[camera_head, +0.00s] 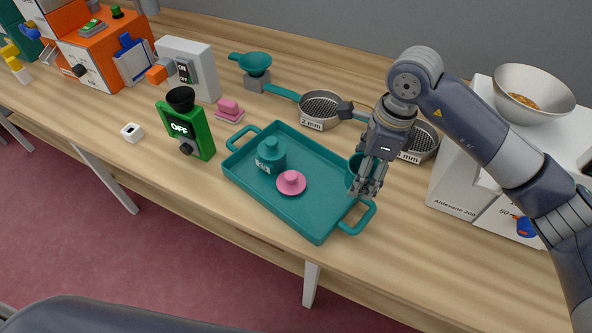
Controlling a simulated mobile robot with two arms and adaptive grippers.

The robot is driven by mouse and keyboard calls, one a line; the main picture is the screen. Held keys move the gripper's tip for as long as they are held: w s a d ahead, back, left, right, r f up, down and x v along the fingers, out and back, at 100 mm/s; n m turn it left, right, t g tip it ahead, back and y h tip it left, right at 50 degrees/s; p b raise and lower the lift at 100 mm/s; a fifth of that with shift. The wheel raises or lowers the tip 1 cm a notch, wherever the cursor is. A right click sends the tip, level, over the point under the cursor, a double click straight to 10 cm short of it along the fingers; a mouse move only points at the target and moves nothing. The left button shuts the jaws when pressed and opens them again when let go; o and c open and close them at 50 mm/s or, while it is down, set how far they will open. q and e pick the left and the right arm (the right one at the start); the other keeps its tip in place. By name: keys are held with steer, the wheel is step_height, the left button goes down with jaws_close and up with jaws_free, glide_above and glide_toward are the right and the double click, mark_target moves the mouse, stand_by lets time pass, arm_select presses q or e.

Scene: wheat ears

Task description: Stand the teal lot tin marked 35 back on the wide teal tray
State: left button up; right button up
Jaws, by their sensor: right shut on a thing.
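The wide teal tray (318,224) lies on the bench with a handle at each end. My right gripper (366,190) is over the tray's right end, pointing down, and is shut on a teal tin (354,165). The fingers hide much of this tin, and no number shows on it. I cannot tell whether its base touches the tray. Another teal tin (271,157) stands upright on the tray's left part; its pale marking is too small to read surely. A pink knobbed lid (291,183) lies on the tray near it. My left gripper is not in view.
Two sieves, one (320,109) marked 2 mm, lie behind the tray. A white machine with a steel bowl (532,94) stands at the right. A green OFF device (186,128) and a pink block (229,108) are left of the tray.

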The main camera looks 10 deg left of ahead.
mark_target(351, 158)
steer(key=w+a+m, duration=0.1)
steer(key=m, duration=0.1)
steer(key=w+a+m, duration=0.1)
steer(key=a+m, duration=0.1)
steer(key=shift+r+t, duration=0.1)
steer(key=shift+t, duration=0.2)
steer(key=shift+m, duration=0.9)
steer(key=f, duration=0.1)
steer(key=f+p, duration=0.1)
steer(key=f, duration=0.1)
steer(key=f+p, duration=0.1)
steer(key=f, duration=0.1)
steer(key=shift+w+a+f, duration=0.15)
steer(key=shift+w+a, duration=0.05)
steer(key=shift+a, duration=0.2)
step_height(351, 158, down, 4)
steer(key=shift+f+p, duration=0.15)
steer(key=shift+p, duration=0.85)
steer(key=shift+f, duration=0.35)
steer(key=o, duration=1.9)
steer(key=shift+r, duration=0.1)
